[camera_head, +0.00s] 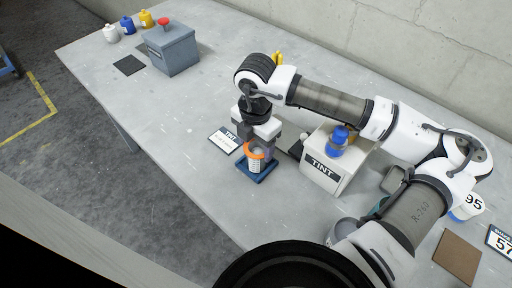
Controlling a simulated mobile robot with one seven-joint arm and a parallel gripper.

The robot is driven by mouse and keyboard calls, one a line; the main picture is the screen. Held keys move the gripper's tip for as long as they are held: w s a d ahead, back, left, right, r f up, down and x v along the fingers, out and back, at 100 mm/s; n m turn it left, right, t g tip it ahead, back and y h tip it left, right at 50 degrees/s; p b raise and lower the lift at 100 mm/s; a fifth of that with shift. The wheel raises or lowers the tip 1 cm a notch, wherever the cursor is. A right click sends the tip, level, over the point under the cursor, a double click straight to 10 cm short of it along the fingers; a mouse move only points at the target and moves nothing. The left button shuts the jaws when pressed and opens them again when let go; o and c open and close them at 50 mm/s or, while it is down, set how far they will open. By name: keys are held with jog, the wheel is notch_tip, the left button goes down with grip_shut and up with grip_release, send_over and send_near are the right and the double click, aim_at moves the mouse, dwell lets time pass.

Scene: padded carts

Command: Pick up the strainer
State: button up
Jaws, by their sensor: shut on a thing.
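The strainer (257,163) appears as a small pale cup with an orange rim, upright at or just above a dark blue square pad (262,177) on the table. My gripper (257,146) points down from above and is shut on the strainer near its rim. The fingers partly hide the rim. I cannot tell whether the strainer's base still touches the pad.
A white TINT box (322,175) with a blue-capped bottle (338,138) stands right of the gripper. A TINT card (224,140) lies left. A grey box with a red button (174,52) stands far left. The table's left middle is clear.

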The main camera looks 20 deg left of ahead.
jog(key=shift+r, duration=0.15)
jog(key=shift+c, duration=0.3)
notch_tip(320, 180, up, 20)
jog(key=b, duration=0.3)
jog(key=shift+b, duration=0.3)
